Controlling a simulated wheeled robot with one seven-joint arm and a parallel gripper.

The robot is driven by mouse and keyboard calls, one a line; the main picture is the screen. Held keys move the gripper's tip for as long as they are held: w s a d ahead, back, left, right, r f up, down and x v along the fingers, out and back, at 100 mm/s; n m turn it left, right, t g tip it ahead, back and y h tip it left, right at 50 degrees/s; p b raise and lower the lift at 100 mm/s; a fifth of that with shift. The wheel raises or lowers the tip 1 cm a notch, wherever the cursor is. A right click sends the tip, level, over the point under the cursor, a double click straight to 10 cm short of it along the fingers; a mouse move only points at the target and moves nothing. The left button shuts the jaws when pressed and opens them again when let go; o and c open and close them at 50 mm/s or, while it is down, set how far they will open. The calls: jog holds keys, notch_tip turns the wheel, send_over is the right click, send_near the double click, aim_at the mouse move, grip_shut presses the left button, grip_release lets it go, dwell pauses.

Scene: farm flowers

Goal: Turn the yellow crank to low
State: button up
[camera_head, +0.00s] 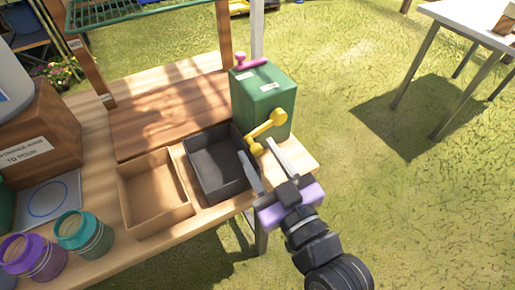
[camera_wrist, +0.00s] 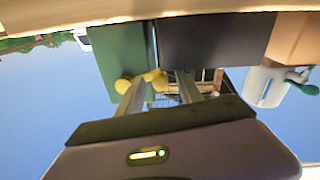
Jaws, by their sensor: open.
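The yellow crank (camera_head: 266,130) is on the front side of a green box (camera_head: 262,92) at the right end of the wooden table. Its arm slants up to the right, with a round knob at the upper end. My gripper (camera_head: 266,164) is open in front of the box, just below the crank, with its fingers pointing toward it. In the wrist view, which looks upside down, the crank (camera_wrist: 142,82) shows near the fingertips of my gripper (camera_wrist: 158,85), on the green box (camera_wrist: 118,55). Whether a finger touches it I cannot tell. No low mark is readable.
A black tray (camera_head: 196,183) sits just left of the gripper, beside a wooden tray (camera_head: 133,207). A pink crank (camera_head: 248,65) is on top of the green box. Purple (camera_head: 52,262) and teal (camera_head: 102,240) jars stand at the left.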

jog(key=v, duration=0.6)
